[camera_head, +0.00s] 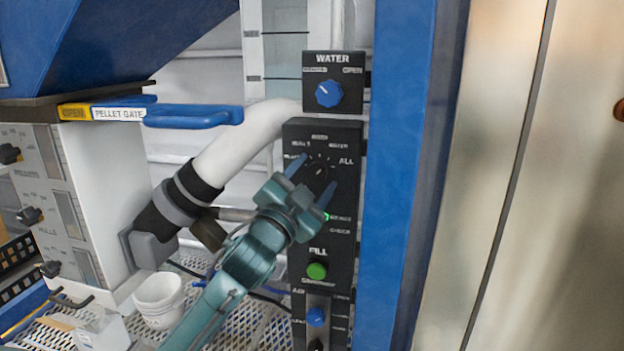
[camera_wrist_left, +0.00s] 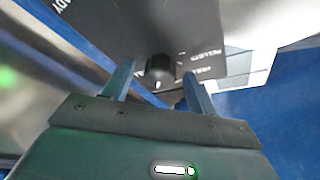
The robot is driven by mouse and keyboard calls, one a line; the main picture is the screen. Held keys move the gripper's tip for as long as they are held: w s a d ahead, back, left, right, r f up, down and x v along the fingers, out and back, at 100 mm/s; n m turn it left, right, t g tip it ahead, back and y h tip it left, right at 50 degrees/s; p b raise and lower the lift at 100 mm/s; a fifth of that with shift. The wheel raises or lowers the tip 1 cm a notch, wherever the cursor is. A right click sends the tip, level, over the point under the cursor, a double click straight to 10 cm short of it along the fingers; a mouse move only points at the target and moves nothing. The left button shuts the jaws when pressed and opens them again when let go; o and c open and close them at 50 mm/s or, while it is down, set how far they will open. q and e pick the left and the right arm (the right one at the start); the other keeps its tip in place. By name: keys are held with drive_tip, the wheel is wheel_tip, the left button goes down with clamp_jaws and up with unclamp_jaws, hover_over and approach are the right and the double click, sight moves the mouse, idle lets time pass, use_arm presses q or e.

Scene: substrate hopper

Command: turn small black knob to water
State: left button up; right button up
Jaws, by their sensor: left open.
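The small black knob (camera_head: 317,170) sits on the upper part of a dark control panel (camera_head: 347,215), with white labels around it, including WATER and ALL. My left gripper (camera_head: 309,180) is in front of this panel, its blue fingers open on either side of the knob. In the left wrist view, the knob (camera_wrist_left: 160,68) appears between the two spread fingers (camera_wrist_left: 159,74), with a small white mark on its lower edge. I cannot tell whether the fingers touch it. The gripper partly hides the labels to the knob's lower left. My right gripper is out of view.
Above is a WATER box with a blue knob (camera_head: 328,94). Below are a green FILL button (camera_head: 317,270) and a smaller blue knob (camera_head: 316,317). A blue post (camera_head: 400,180) stands close on the right. A white pipe (camera_head: 235,145) and blue pellet gate handle (camera_head: 190,117) are left.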

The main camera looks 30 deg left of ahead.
use_arm(q)
drive_tip(key=shift+s+f, duration=0.1)
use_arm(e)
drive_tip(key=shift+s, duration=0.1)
use_arm(q)
drive_tip(key=shift+s+f, duration=0.15)
drive_tip(key=shift+s, duration=0.2)
drive_tip(key=b+v, duration=0.1)
drive_tip(key=v, duration=1.1)
drive_tip(key=shift+s+b, duration=0.15)
drive_tip(key=shift+b, duration=0.2)
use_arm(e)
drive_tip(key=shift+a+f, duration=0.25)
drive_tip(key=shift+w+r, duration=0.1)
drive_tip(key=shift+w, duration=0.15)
